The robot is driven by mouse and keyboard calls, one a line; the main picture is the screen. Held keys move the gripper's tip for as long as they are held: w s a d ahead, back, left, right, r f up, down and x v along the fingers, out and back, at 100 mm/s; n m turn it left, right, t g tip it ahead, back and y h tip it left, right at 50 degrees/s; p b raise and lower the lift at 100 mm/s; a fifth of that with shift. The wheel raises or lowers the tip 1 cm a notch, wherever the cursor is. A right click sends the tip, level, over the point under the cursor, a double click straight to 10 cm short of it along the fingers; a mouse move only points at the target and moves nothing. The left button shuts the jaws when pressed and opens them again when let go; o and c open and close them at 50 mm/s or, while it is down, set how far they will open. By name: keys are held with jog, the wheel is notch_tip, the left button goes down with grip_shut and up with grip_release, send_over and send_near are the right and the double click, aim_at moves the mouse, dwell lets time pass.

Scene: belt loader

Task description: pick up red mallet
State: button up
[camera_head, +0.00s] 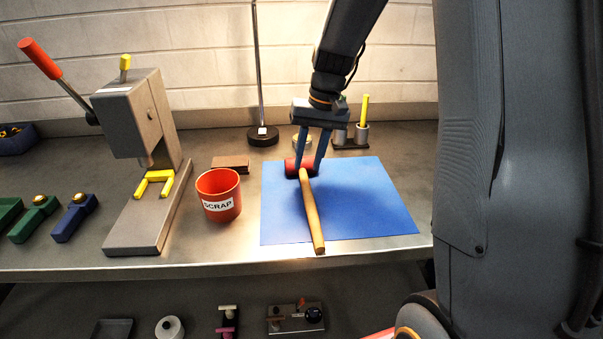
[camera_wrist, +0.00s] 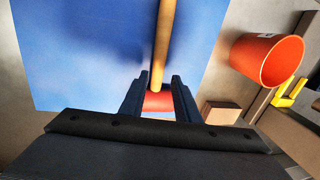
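The red mallet lies on a blue mat (camera_head: 365,205). Its red head (camera_head: 291,168) is near the mat's back left, and its wooden handle (camera_head: 312,215) runs toward the bench's front edge. My gripper (camera_head: 309,168) is over the head with its fingers apart, pointing down. In the wrist view the fingers (camera_wrist: 160,85) stand on either side of the handle's head end, with the red head (camera_wrist: 158,101) between them. The fingers partly hide the head. I cannot tell whether they touch it.
A red SCRAP cup (camera_head: 219,196) stands left of the mat, with a small brown block (camera_head: 230,163) behind it. A grey press (camera_head: 140,120) with a red lever is farther left.

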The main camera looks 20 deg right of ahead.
aim_at(306, 176)
jog(key=shift+w+a+f+p, duration=0.15)
jog(key=shift+f+p, duration=0.3)
jog(key=shift+f, duration=0.9)
jog(key=shift+s+a+f+p, duration=0.15)
jog(key=shift+f+p, duration=0.3)
jog(key=shift+f, duration=0.85)
jog(key=shift+w, duration=0.15)
grip_shut()
